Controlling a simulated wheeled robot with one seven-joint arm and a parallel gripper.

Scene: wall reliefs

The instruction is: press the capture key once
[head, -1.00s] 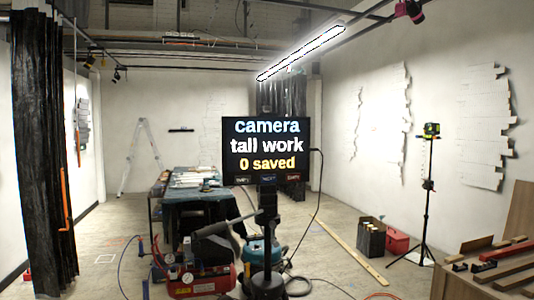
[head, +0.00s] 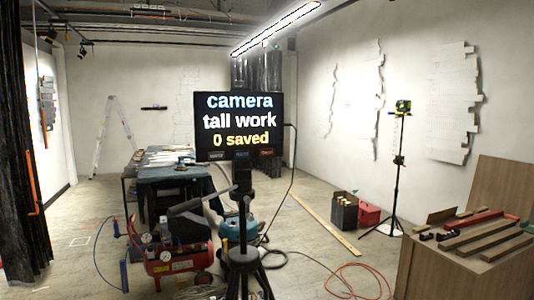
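A black screen (head: 239,127) on a dark stand (head: 243,225) faces me near the middle of the head view. It reads "camera", "tall work" and "0 saved". Along its bottom edge is a row of small dark keys, one at left (head: 218,155), one in the middle (head: 243,154) and one reddish at right (head: 266,152). Their labels are too small to read, so I cannot tell which is the capture key. My gripper is not in view.
A red compressor (head: 178,258) and hoses lie on the floor left of the stand. A draped table (head: 175,178) stands behind it. A tripod with a green laser (head: 402,107) and a wooden bench (head: 465,265) are at right. A dark curtain (head: 20,160) hangs at left.

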